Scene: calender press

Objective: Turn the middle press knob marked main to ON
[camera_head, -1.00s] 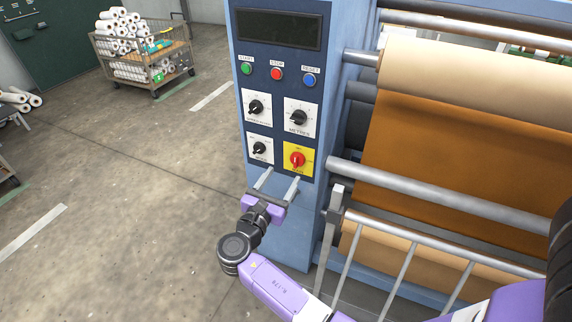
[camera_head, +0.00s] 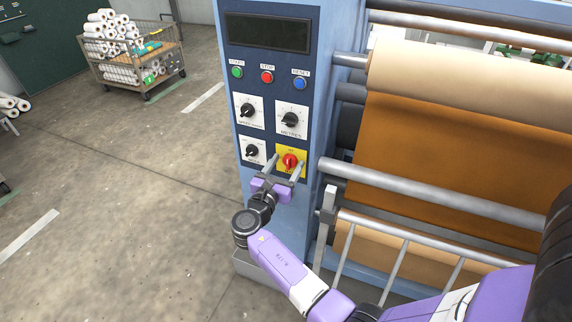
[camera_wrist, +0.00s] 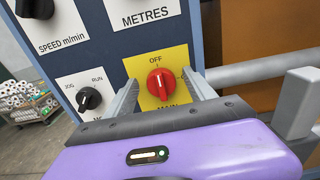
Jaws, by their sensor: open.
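The red main knob (camera_head: 290,161) sits on a yellow plate (camera_head: 282,153) at the lower right of the press panel. In the wrist view the red knob (camera_wrist: 161,83) has OFF printed above it and MAIN below, partly hidden by my gripper. Its ridge looks close to upright, toward OFF. My gripper (camera_head: 284,166) is open in front of the panel; in the wrist view its two fingers (camera_wrist: 163,92) reach either side of the knob, apart from it. I cannot tell how far the fingertips are from the plate.
A black jog/run knob (camera_wrist: 89,98) is just left of the left finger. Speed (camera_head: 247,110) and metres (camera_head: 291,119) knobs sit above, with green, red and blue buttons higher. A grey roller (camera_head: 430,190) and an upright bar (camera_head: 326,215) stand to the right.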

